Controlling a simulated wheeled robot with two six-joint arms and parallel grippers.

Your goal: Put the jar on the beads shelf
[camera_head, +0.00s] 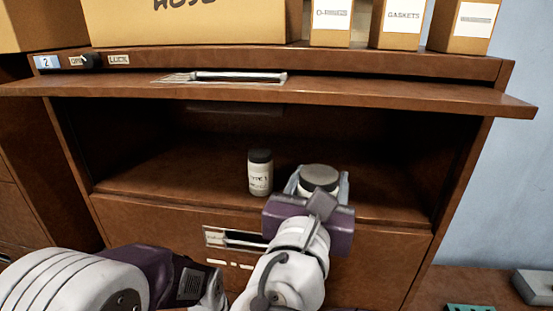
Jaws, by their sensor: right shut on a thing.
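A white jar with a dark lid (319,178) is between the fingers of my right gripper (318,184), at the front of an open brown cabinet compartment. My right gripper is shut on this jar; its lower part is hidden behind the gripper. A second white jar with a dark lid (260,175) stands upright on the shelf (165,170) just to the left, its label partly readable. I cannot tell whether the held jar touches the shelf. My left arm shows at the lower left; its fingertips are not clearly visible.
A raised door panel (400,98) juts out above the compartment. Boxes labelled hose (190,25), O-rings (331,22) and gaskets (402,22) stand on top. A closed drawer front with a label holder (235,239) is below. The shelf's left side is clear.

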